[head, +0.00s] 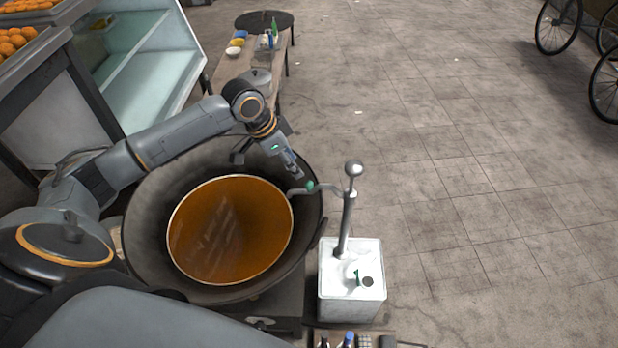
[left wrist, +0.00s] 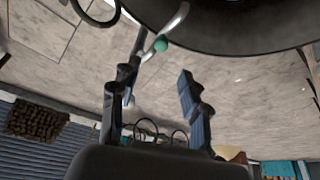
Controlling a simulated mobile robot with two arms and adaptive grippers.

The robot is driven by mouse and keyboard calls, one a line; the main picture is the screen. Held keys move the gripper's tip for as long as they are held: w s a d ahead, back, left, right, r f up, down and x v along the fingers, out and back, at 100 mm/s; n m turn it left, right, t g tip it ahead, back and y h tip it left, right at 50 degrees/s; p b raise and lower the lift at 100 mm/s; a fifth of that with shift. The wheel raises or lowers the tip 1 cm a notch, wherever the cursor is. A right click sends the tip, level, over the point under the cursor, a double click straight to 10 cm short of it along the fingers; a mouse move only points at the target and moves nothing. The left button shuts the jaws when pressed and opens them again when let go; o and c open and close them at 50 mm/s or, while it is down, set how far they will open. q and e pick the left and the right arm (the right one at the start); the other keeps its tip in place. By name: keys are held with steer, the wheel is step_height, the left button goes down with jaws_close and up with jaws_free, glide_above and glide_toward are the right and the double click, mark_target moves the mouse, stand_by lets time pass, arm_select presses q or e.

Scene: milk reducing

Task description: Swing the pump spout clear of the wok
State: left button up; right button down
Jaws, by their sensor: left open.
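The pump (head: 347,210) stands upright on a white square tin (head: 352,280) right of the wok. Its curved metal spout (head: 328,188) points left, with its tip over the right rim of the wok (head: 145,225). A green ball (head: 310,187) sits on the spout. The wok holds a wide round surface of orange-brown liquid (head: 230,230). My left gripper (head: 297,174) is open, just beyond the spout near the wok's rim. In the left wrist view the green ball (left wrist: 160,45) shows between the fingertips, closer to the left finger; contact cannot be told. My right gripper is not in view.
A low wooden table (head: 228,68) with bottles and bowls stands behind the wok. A glass display case (head: 150,60) is at the left. Wheels (head: 558,25) show at the top right. The tiled floor right of the tin is clear.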

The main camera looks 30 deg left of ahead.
mark_target(308, 183)
arm_select(q)
steer(key=x, duration=0.9)
steer(key=shift+d+f, duration=0.1)
steer(key=shift+f, duration=0.05)
steer(key=shift+w+f, duration=0.15)
steer(key=shift+f, duration=0.25)
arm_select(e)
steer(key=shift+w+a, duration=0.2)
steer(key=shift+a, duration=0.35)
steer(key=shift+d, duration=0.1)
arm_select(q)
jaws_close()
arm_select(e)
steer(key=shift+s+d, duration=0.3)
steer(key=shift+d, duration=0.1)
